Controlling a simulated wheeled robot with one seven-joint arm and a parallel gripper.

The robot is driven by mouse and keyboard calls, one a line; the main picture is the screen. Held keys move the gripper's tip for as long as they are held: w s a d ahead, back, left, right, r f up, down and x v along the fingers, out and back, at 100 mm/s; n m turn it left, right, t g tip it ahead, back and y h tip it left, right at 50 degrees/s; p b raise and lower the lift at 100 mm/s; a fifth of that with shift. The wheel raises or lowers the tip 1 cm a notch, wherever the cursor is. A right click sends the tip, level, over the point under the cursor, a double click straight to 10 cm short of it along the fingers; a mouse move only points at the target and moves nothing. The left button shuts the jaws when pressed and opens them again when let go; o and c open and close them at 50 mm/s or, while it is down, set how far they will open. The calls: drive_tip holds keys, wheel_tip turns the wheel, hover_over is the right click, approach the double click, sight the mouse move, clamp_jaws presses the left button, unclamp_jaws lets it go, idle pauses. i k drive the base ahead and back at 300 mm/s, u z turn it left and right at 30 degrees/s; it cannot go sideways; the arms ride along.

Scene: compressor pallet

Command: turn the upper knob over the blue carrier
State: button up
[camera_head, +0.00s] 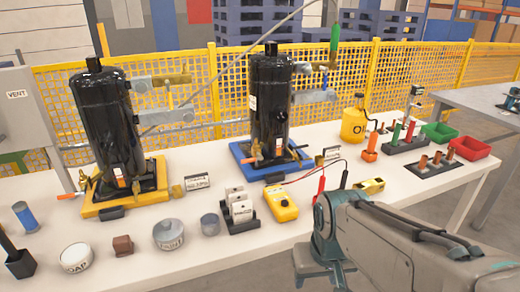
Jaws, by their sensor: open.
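The blue carrier (243,154) stands on the white table and bears a black upright compressor (268,108). A grey bracket with brass fittings (322,68) sticks out at the compressor's upper right. A green handle-like piece (334,42) rises above these fittings. The upper knob is too small to pick out surely among them. My arm reaches in from the lower right, in front of the table and well apart from the compressor. My gripper is not in view.
A yellow carrier (100,211) with another black compressor (108,125) stands left. A yellow multimeter (281,203) with leads, a grey block stand (240,212), a yellow bottle (354,120) and red and green bins (468,148) crowd the table (200,262). A yellow mesh fence (215,95) runs behind.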

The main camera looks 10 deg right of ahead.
sight(307, 70)
drive_tip(key=i, duration=0.65)
drive_tip(key=k, duration=0.5)
drive_tip(key=z, duration=1.15)
drive_tip(key=i, duration=0.65)
drive_tip(key=u, duration=0.5)
